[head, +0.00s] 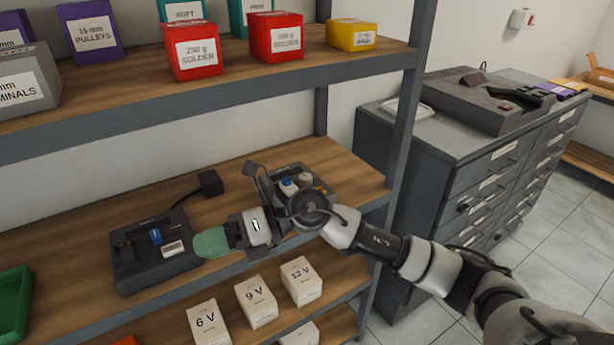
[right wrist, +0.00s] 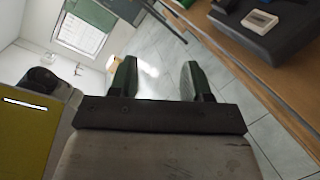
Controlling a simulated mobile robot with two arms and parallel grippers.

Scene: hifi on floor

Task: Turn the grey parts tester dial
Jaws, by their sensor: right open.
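A dark grey box device (head: 150,255) sits on the left of the middle wooden shelf, with a blue part and a pale label on top. A second dark device (head: 318,190) stands farther right on that shelf, with blue and pale parts on top, partly hidden behind my right arm. I cannot tell which is the parts tester, and no dial is clear. My right gripper (head: 212,242) has green fingers and points left, close to the left device in the picture. In the right wrist view the gripper (right wrist: 160,78) is open and empty. My left gripper is not in view.
White voltage boxes (head: 257,302) stand on the shelf below. Red solder boxes (head: 193,48) stand on the upper shelf (head: 120,85). A black adapter (head: 211,182) lies behind the devices. A grey drawer cabinet (head: 480,165) stands right of the shelf post (head: 403,110).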

